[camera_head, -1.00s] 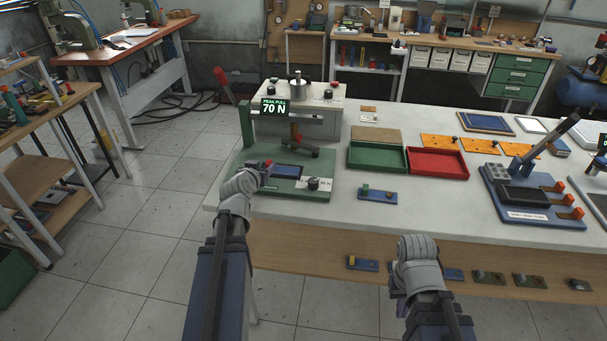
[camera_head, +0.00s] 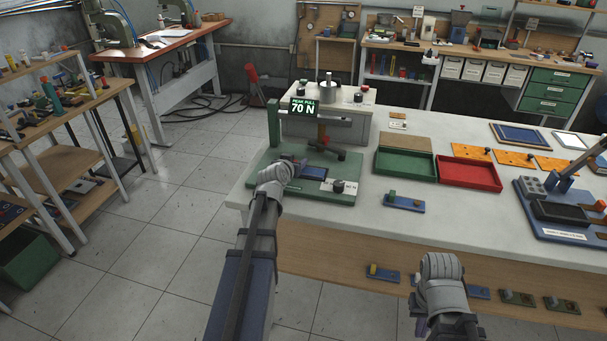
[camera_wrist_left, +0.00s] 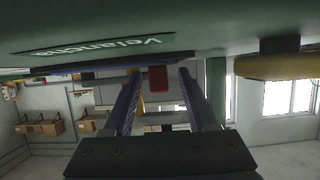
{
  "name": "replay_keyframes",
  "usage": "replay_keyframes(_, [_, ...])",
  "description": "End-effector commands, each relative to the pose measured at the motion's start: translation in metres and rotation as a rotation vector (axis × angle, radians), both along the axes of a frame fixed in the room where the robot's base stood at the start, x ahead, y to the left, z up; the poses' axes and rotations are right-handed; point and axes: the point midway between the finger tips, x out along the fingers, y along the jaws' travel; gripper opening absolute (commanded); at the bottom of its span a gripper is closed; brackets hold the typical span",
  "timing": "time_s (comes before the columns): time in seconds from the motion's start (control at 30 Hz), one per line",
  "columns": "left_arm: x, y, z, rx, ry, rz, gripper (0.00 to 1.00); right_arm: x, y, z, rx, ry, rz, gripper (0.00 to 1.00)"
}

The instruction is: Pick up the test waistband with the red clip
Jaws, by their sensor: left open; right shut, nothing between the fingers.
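The red clip (camera_wrist_left: 157,78) shows in the left wrist view between the two finger tips. The rest of the waistband is hard to make out there. My left gripper (camera_head: 296,167) is open at the front left of the green tester (camera_head: 262,171), beside its dark blue pad (camera_head: 313,172). The fingers (camera_wrist_left: 160,82) stand on both sides of the clip with gaps. In the head view the wrist hides most of the clip area. My right gripper (camera_head: 416,302) is shut and empty, low in front of the bench, with its tips mostly hidden.
Several plates lie on the lower shelf (camera_head: 360,257). The bench front is clear.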

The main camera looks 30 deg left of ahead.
Motion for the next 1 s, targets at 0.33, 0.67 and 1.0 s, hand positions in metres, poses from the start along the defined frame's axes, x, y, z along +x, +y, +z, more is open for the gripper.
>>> replay_keyframes(0.33, [0.0018,0.0003,-0.0004,0.000,0.000,0.000,0.44,0.0000,0.0000,-0.0004,0.000,0.000,0.000,0.00])
replay_keyframes(0.67, [0.0016,0.0005,-0.0005,0.000,0.000,0.000,0.07,0.0000,-0.0001,-0.0005,0.000,0.000,0.000,0.00])
replay_keyframes(1.0, [0.0017,0.0005,-0.0005,0.000,0.000,0.000,0.00,0.0000,0.0000,-0.0005,0.000,0.000,0.000,0.00])
